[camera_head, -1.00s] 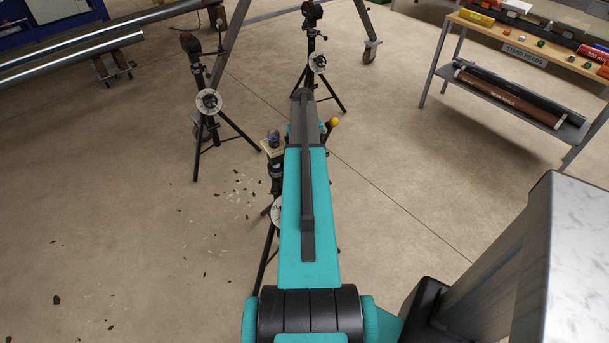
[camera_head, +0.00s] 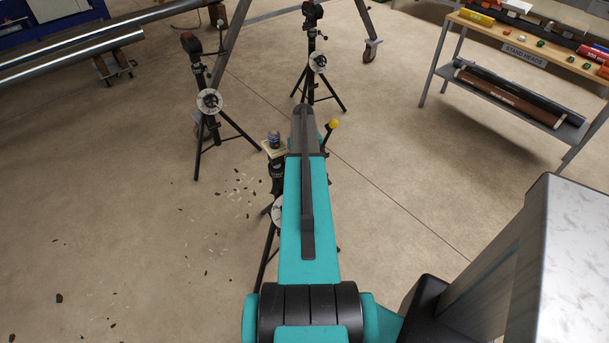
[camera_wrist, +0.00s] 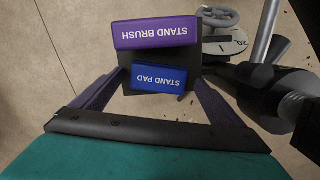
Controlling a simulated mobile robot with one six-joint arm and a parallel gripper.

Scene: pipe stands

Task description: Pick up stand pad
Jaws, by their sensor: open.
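The stand pad (camera_wrist: 159,78) is a blue block with white lettering in the wrist view. It lies on a dark plate (camera_wrist: 188,88), close beside the longer purple stand brush (camera_wrist: 156,32). My gripper (camera_wrist: 155,88) is open, with one finger left and one right of the pad. The pad shows in the gap between them, and I cannot tell how far the fingers are above or below its top. In the head view my arm hides the gripper. A small dark bluish item (camera_head: 274,138) shows there on a stand's pale top; I cannot tell which block it is.
A grey handwheel and round scale disc (camera_wrist: 226,42) and a metal post lie close right of the plate in the wrist view. Two other tripod stands (camera_head: 209,103) (camera_head: 317,62) stand beyond. A bench labelled stand heads (camera_head: 524,52) is far right. Debris litters the floor at left.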

